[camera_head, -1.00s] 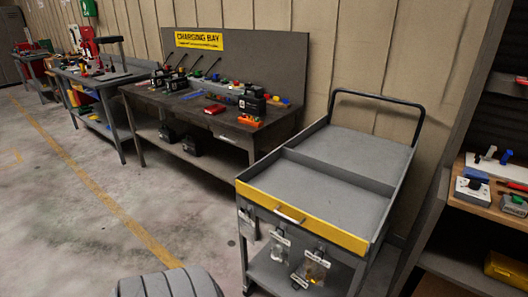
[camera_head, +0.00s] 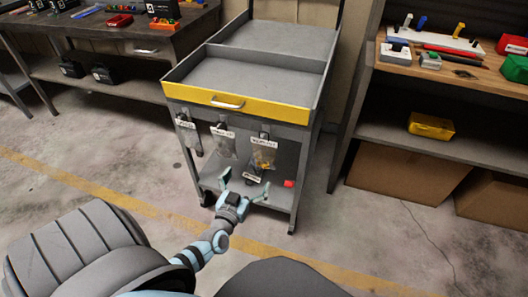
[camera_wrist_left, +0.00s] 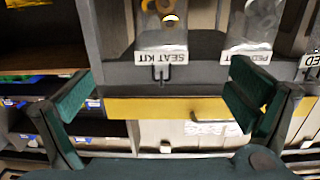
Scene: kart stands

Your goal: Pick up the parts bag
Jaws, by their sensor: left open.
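Several clear parts bags with white labels hang from hooks on the cart's front, under the yellow drawer front. In the head view these are a left bag (camera_head: 191,141), a middle bag (camera_head: 224,149) and a right bag (camera_head: 264,158) with yellowish contents. In the left wrist view, upside down, the bag labelled SEAT KIT (camera_wrist_left: 161,30) hangs between the fingers' lines, with another bag (camera_wrist_left: 251,27) beside it. My left gripper (camera_head: 244,182) is open and empty, low in front of the bags; its fingers frame the wrist view (camera_wrist_left: 160,92). My right gripper is out of view.
The grey cart (camera_head: 262,75) has a lower shelf with a small red item (camera_head: 289,184). A workbench (camera_head: 110,30) stands at left. A shelf unit (camera_head: 420,133) with a yellow box (camera_head: 431,125) and cartons (camera_head: 405,170) stands at right.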

